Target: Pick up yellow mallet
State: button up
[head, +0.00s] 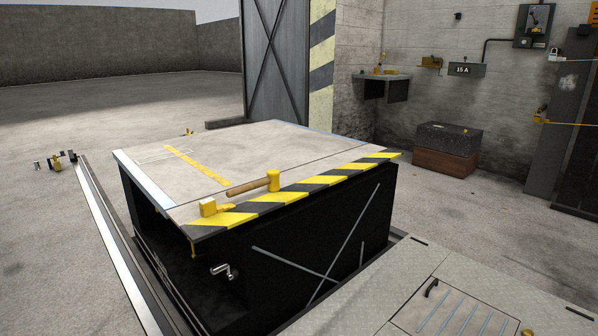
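The yellow mallet (273,181) lies on the platform top (230,150), close to its striped front edge. Its yellow head stands at the right end and its brown wooden handle points left. A yellow block-like object (208,207) sits to its left, near the platform's front left corner. A flat yellow strip (195,165) lies further back on the platform. My gripper is not in view.
The black-sided platform stands in a pit with a metal rail (115,240) along its left. A grated floor plate (460,312) is at the front right. A dark-topped crate (447,160) and wall shelf (383,77) stand behind. Open floor lies left.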

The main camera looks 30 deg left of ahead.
aim_at(272, 181)
jog(key=i, duration=2.7)
jog(key=u, duration=3.8)
jog(key=i, duration=0.5)
jog(key=z, duration=0.1)
